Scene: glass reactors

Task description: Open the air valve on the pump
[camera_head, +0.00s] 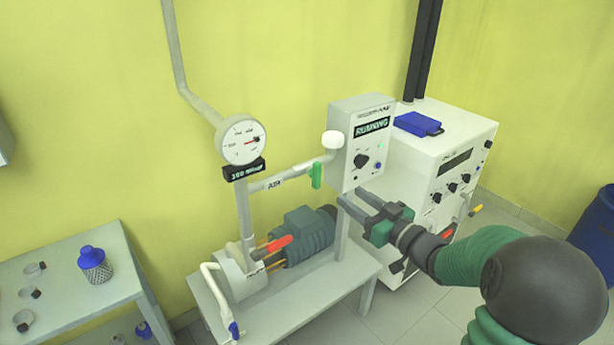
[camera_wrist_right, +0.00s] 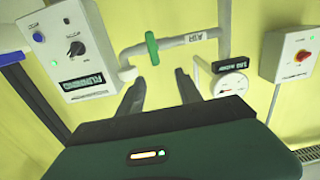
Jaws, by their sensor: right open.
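The air valve's green handle (camera_head: 316,175) sits on the grey pipe marked AIR (camera_head: 274,183), to the left of the control box. It hangs roughly upright, across the pipe's run. In the wrist view the green handle (camera_wrist_right: 152,48) lies just beyond and between my fingertips, apart from them. My right gripper (camera_head: 352,194) is open and empty, below the control box and to the right of the handle. Its two fingers also show in the wrist view (camera_wrist_right: 160,84). The pump (camera_head: 305,236) stands on the bench below the pipe. My left gripper is not in view.
A grey control box (camera_head: 345,120) reading RUNNING hangs above my right gripper. A round gauge (camera_head: 241,140) is left of the valve. A white cabinet (camera_head: 440,150) stands behind, on the right.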

